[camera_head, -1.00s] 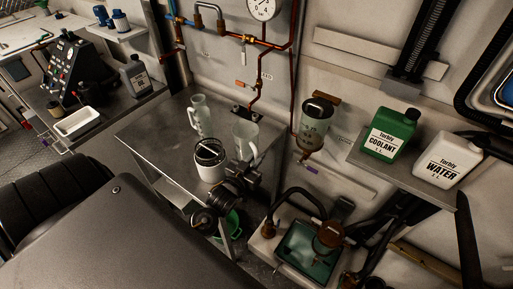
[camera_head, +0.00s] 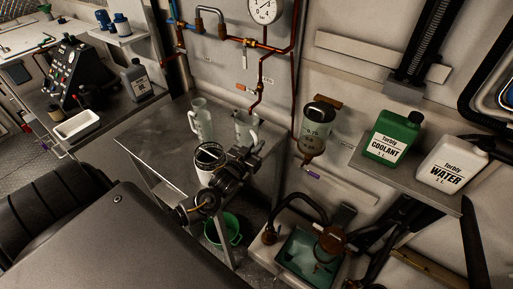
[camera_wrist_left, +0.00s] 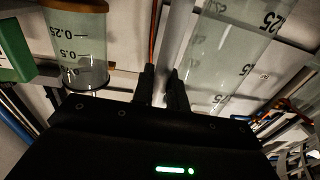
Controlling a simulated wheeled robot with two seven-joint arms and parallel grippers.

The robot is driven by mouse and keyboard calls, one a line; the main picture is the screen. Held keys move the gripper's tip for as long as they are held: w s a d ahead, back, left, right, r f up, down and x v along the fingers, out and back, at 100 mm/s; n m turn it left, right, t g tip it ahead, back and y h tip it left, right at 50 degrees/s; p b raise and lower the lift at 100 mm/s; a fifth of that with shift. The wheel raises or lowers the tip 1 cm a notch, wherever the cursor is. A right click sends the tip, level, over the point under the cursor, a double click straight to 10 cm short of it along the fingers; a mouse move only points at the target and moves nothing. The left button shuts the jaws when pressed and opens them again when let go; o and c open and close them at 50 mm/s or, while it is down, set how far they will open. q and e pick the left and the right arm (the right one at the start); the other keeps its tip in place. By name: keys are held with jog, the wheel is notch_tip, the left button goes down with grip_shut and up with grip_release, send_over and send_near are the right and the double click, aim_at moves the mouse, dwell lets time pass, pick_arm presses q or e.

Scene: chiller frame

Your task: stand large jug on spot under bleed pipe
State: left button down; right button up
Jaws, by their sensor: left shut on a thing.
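The large clear jug (camera_head: 241,130) is at the back right of the metal table, close under the copper bleed pipe (camera_head: 257,90). It looks roughly upright; I cannot tell whether its base touches the table. My left gripper (camera_head: 251,150) is at the jug's handle on the near right side. In the left wrist view the gripper (camera_wrist_left: 163,88) is shut on the handle, and the graduated jug wall (camera_wrist_left: 222,60) fills the upper right. The dark spot under the pipe is mostly hidden by the jug. My right gripper is not in view.
A wall-mounted graduated vessel (camera_head: 317,127) is to the right. The table's left part (camera_head: 160,140) is clear.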

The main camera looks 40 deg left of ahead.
pick_arm(q)
jog(key=shift+f+b, duration=0.3)
jog(key=shift+f, duration=0.15)
dwell(0.4)
jog(key=c, duration=1.3)
grip_release()
jog(key=shift+s, duration=0.1)
jog(key=shift+s+d+b, duration=0.15)
jog(key=shift+s+b, duration=0.3)
jog(key=shift+s, duration=1.3)
jog(key=shift+s+d+b, duration=0.15)
jog(key=shift+s+b, duration=0.35)
jog(key=shift+s, duration=1.3)
jog(key=shift+s+d+b, duration=0.15)
jog(key=shift+s+b, duration=0.3)
jog(key=shift+s, duration=1.3)
